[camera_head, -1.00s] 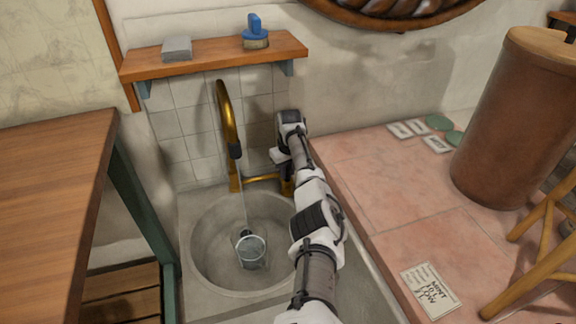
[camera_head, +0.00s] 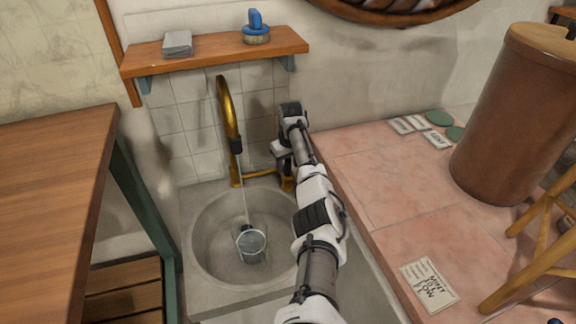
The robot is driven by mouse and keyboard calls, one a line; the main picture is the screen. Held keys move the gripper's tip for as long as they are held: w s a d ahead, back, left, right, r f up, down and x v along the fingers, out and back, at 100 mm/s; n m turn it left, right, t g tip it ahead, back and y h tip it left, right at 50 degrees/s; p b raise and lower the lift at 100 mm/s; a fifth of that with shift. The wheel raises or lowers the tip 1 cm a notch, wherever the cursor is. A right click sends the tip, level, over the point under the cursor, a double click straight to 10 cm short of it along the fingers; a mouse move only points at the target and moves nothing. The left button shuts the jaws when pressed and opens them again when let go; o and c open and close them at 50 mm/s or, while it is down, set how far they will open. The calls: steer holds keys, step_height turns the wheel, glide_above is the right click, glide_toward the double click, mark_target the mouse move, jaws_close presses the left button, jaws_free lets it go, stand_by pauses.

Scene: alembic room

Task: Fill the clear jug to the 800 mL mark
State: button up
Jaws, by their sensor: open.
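The clear jug (camera_head: 252,243) stands in the round sink basin (camera_head: 207,245), below the spout of the brass tap (camera_head: 229,115). A thin stream of water runs from the spout down into the jug. The jug's marks and water level are too small to read. My gripper (camera_head: 283,165) is at the right side of the tap's base, by its handle end. My arm hides most of the handle, and I cannot tell whether the fingers touch it.
A wooden shelf (camera_head: 215,53) with a grey stack (camera_head: 178,44) and a blue-handled brush (camera_head: 256,28) hangs above the tap. A wooden table (camera_head: 50,200) stands left. The pink tiled counter (camera_head: 385,195) at right holds cards (camera_head: 428,284) and a brown cylinder (camera_head: 513,115).

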step_height(320, 180, up, 13)
steer(key=s, duration=0.1)
steer(key=shift+s+d+f, duration=0.2)
steer(key=shift+d, duration=0.05)
stand_by(0.3)
